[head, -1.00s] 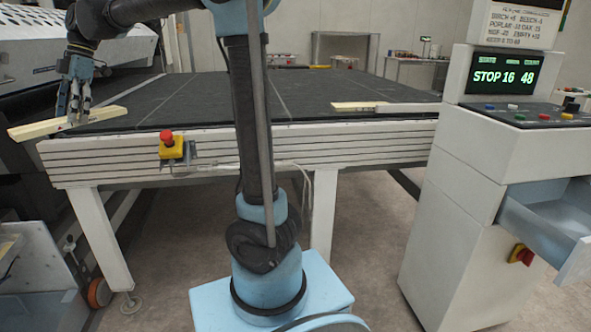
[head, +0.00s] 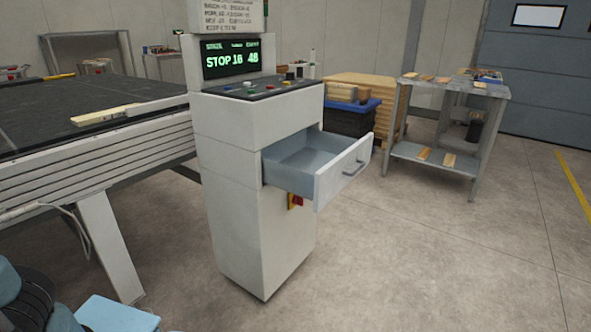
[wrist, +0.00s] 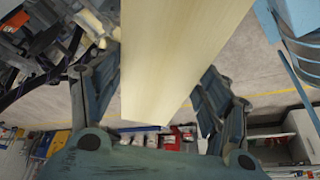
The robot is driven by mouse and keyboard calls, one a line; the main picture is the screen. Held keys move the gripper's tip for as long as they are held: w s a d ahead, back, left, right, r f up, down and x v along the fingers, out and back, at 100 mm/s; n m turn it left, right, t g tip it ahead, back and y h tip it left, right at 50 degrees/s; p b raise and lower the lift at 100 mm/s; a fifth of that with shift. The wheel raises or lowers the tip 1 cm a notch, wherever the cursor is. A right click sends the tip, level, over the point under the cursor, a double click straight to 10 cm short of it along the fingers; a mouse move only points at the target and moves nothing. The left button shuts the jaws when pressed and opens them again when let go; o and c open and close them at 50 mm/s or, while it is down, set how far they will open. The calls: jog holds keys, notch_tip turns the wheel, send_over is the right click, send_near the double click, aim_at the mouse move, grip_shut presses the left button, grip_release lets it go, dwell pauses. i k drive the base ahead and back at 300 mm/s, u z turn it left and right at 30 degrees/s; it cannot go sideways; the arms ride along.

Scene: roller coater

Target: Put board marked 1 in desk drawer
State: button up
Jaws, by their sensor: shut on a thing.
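In the wrist view a long pale wooden board (wrist: 175,60) runs between the two fingers of my gripper (wrist: 160,100), which is shut on it. No mark can be read on the board's visible face. My gripper and this board are outside the head view. The desk drawer (head: 312,158) is pulled open from the white control desk (head: 240,215) in the middle of the head view. Its visible inside looks empty; part of its floor is hidden behind the front panel.
Another pale board (head: 105,116) lies on the dark conveyor table (head: 60,104) at left. A grey workbench (head: 440,158) with wooden pieces stands at right, and stacked boards (head: 365,88) stand behind the desk. The floor in front of the drawer is clear.

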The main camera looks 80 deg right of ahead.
aim_at(309, 169)
jog(key=k, duration=2.65)
jog(key=z, duration=2.4)
jog(key=i, duration=1)
jog(key=u, duration=0.05)
